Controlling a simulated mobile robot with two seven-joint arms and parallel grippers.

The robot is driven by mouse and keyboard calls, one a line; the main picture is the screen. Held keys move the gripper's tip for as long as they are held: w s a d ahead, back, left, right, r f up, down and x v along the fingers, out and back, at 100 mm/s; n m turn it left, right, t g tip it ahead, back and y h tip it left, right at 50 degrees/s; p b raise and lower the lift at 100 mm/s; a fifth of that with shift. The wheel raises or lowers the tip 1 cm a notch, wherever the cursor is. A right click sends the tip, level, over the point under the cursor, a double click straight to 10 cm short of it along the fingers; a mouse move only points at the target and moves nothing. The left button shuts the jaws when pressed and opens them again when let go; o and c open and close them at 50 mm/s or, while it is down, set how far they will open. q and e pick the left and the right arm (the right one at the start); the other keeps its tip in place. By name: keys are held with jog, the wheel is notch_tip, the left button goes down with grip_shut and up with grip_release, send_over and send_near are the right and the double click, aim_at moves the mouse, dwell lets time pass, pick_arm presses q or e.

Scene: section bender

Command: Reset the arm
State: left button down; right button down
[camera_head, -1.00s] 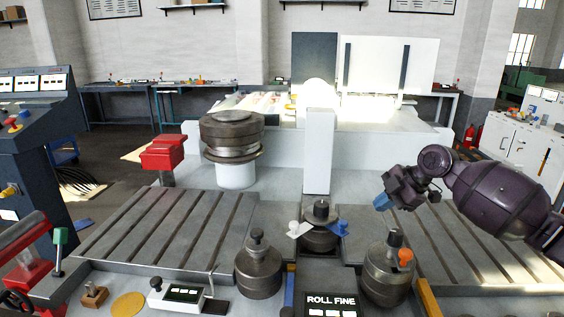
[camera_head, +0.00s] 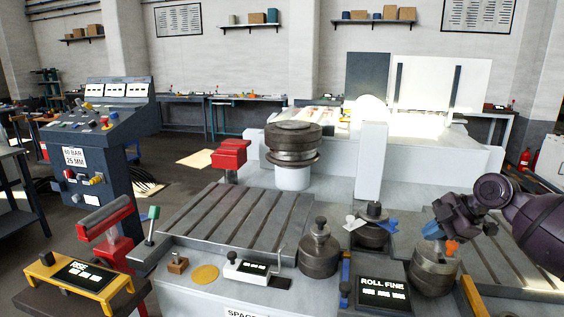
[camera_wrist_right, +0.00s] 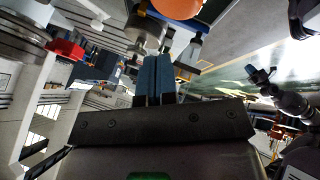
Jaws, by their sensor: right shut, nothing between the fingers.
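My right arm, dark purple, comes in from the right edge of the head view. Its gripper (camera_head: 432,231), with blue fingers, is in front of the right roller (camera_head: 433,268) from this viewpoint; I cannot tell whether they touch. In the right wrist view its two blue fingers (camera_wrist_right: 154,80) lie together, shut and empty. A second dark arm with a blue-tipped gripper (camera_wrist_right: 261,74), seemingly my left one, shows small at the right of the wrist view; its opening is too small to judge. My left arm is not in the head view.
The bender carries a left roller (camera_head: 319,255), a middle roller (camera_head: 372,230) and a slotted plate (camera_head: 235,222). A ROLL FINE panel (camera_head: 383,292) is at the front. A control console (camera_head: 100,140) and yellow RISE stand (camera_head: 75,275) are at left.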

jog(key=shift+m+g+h, duration=0.4)
jog(key=shift+m+g, duration=0.2)
jog(key=s+a+f, duration=0.1)
jog(key=f, duration=0.2)
jog(key=s+a+f, duration=0.1)
jog(key=s+f, duration=0.1)
jog(key=f, duration=0.1)
jog(key=s+a+f, duration=0.2)
jog(key=f, duration=0.1)
jog(key=shift+s+f, duration=0.15)
jog(key=shift+f, duration=0.25)
jog(key=s+a+f+m, duration=0.4)
jog(key=s+a+f, duration=0.2)
jog(key=s+f, duration=0.6)
jog(key=s+d+m+h, duration=0.3)
jog(key=s+m+h, duration=0.3)
jog(key=s+m, duration=1.3)
notch_tip(320, 180, down, 10)
jog(key=w+n+t, duration=0.2)
jog(key=n+t, duration=0.3)
jog(key=t, duration=0.3)
jog(key=shift+w+n+y, duration=0.3)
jog(key=shift+w, duration=0.05)
